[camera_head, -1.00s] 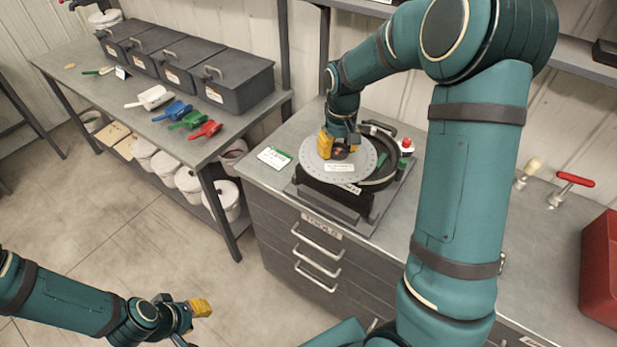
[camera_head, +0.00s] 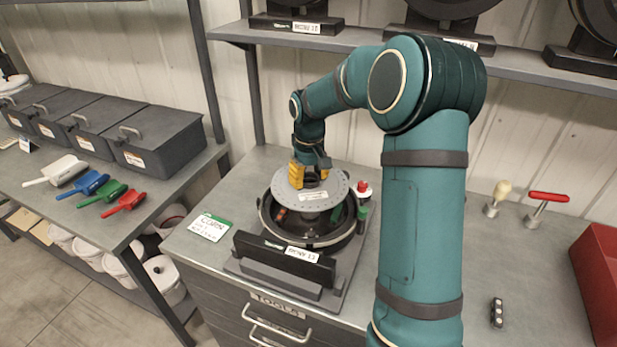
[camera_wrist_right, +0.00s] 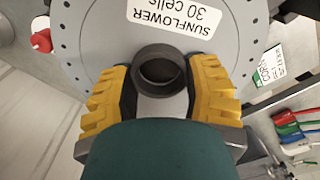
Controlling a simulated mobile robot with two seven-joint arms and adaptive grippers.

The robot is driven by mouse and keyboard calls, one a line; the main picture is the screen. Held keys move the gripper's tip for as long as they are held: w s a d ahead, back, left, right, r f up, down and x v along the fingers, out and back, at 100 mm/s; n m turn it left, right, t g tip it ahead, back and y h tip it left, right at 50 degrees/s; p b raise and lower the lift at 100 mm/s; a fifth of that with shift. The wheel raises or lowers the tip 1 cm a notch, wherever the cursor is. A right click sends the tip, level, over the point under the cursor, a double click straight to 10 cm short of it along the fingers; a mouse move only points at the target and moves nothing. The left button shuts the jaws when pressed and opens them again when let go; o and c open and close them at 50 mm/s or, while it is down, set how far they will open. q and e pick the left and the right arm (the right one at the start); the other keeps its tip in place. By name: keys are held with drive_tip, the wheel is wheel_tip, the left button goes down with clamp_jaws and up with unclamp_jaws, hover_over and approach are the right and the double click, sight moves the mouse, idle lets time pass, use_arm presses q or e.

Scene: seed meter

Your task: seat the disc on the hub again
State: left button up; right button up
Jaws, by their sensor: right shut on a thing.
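The disc (camera_head: 325,204) is a flat light grey plate with small holes near its rim. In the wrist view the disc (camera_wrist_right: 105,40) carries a label reading "SUNFLOWER 30 cells". My right gripper (camera_head: 310,176) has its yellow fingers shut on the dark collar (camera_wrist_right: 160,68) at the disc's centre. The disc is roughly level over the round black housing (camera_head: 335,240), and the housing's inside shows below its near edge. The hub is hidden under the disc, so I cannot tell whether they touch. My left gripper is out of view.
A card (camera_head: 209,228) reading "CORN" lies left of the housing. A black bar (camera_head: 285,258) stands in front. Coloured scoops (camera_head: 125,203) lie on the left bench.

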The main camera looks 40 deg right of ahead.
drive_tip(key=shift+s+f+b, duration=0.1)
drive_tip(key=shift+f+b, duration=0.8)
drive_tip(key=shift+f, duration=0.2)
drive_tip(key=shift+f+b, duration=0.6)
drive_tip(key=shift+f, duration=0.45)
drive_tip(key=shift+f+p, duration=0.1)
drive_tip(key=shift+p, duration=0.25)
drive_tip(key=shift+f+b, duration=1)
drive_tip(key=shift+f, duration=1.4)
idle(3.1)
